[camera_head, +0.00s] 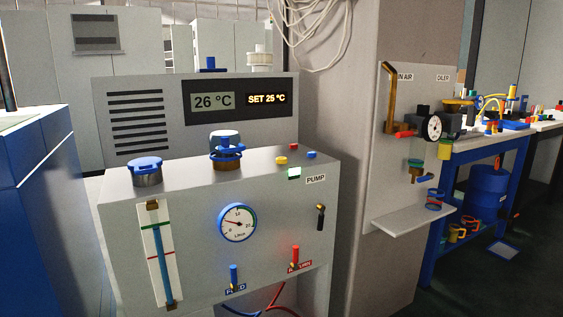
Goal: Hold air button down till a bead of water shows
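A grey chiller unit (190,210) fills the middle of the head view. No button is legibly marked as an air button. On its top, near the PUMP label (316,180), are a red button (294,147), a yellow button (281,161), a blue button (311,155) and a lit green switch (294,173). Two blue-capped fittings stand there: a left one (147,173) and a taller one (227,150). A sight tube (163,253) and a dial gauge (237,222) are on the front. I cannot make out a water bead. My gripper is not in view.
A wall panel (388,160) at right, labelled "IN AIR" and "OILER", carries a brass-coloured lever (390,97) and gauge (432,128) above a small shelf (410,219). A blue cabinet (35,200) stands left. A blue-framed bench (490,148) stands right.

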